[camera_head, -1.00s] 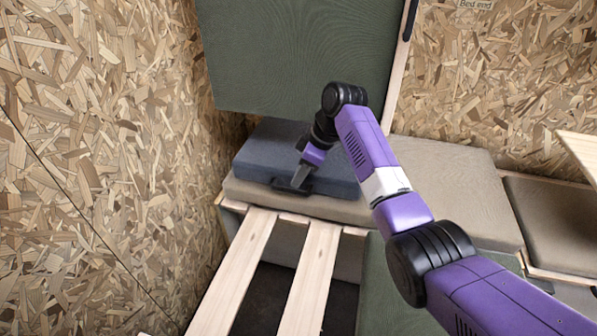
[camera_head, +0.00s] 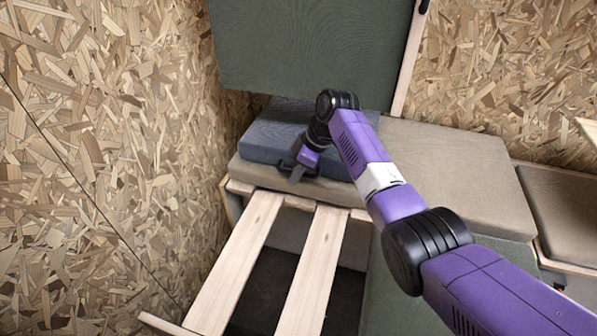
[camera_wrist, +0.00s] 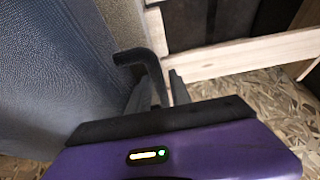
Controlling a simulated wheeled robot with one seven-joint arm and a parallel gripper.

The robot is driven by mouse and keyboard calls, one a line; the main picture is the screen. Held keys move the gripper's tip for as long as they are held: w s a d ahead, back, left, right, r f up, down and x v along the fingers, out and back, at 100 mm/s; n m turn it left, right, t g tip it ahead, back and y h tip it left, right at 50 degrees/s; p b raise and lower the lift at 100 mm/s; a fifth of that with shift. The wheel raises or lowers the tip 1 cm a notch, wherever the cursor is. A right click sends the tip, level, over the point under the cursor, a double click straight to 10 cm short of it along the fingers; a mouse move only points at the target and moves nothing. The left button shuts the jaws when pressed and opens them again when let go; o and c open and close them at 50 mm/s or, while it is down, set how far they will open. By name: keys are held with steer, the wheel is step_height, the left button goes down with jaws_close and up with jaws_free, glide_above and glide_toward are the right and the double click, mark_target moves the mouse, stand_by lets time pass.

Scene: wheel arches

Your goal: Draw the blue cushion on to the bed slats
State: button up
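The blue cushion (camera_head: 270,138) lies flat on a beige cushion at the back left, partly under a green panel. It has a dark handle (camera_wrist: 135,56) on its front side. My gripper (camera_head: 295,177) is at that front side, pointing down. In the wrist view its two fingers (camera_wrist: 163,85) stand on either side of the handle, close to it; whether they press on it I cannot tell. The pale wooden bed slats (camera_head: 239,262) run forward from the bench edge, with a dark gap between them. The blue cushion is behind the slats, not over them.
A raised green panel (camera_head: 315,50) hangs over the cushion's back. A chipboard wall (camera_head: 90,150) is close on the left. The beige cushion (camera_head: 455,165) extends right, with another (camera_head: 570,205) beyond. A green surface (camera_head: 390,290) lies right of the slats.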

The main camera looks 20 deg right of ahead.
jaws_close()
stand_by(1.4)
